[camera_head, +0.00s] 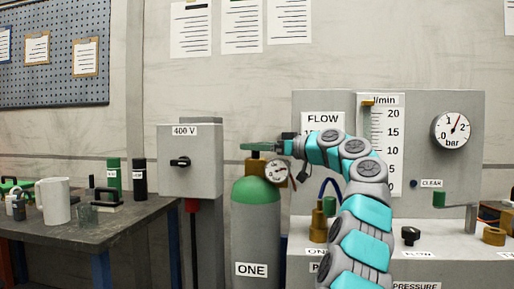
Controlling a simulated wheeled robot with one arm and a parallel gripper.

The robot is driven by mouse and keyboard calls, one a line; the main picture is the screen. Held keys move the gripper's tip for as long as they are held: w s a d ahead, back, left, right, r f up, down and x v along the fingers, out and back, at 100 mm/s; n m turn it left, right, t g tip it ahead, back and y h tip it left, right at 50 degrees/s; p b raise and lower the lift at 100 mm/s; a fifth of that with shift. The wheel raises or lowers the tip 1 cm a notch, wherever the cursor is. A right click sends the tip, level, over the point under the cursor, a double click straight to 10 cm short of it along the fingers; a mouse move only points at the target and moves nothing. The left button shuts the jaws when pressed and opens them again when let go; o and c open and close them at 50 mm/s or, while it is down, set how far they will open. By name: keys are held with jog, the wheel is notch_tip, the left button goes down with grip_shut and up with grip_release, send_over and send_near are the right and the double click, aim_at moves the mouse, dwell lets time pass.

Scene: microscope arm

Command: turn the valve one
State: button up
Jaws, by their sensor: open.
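The gas cylinder marked ONE (256,225) stands upright left of the panel, grey with a green shoulder. Its brass valve body (254,167) sits on top, with a small round gauge (277,171) on its right. My gripper (256,147) reaches in from the right, directly above the brass body, with its fingers pointing left. It is open. The top of the valve is largely hidden by the fingers, and I cannot tell whether they touch it or only hover over it.
A grey 400 V switch box (203,160) is close on the left. The flow panel (445,180) with its scale and bar gauge (453,129) stands behind my arm. A table (85,238) with a white mug (54,203) is at the far left.

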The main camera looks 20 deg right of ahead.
jog(key=v, duration=0.7)
jog(key=shift+s+d+b, duration=0.15)
jog(key=shift+s+b, duration=0.1)
jog(key=shift+b, duration=0.1)
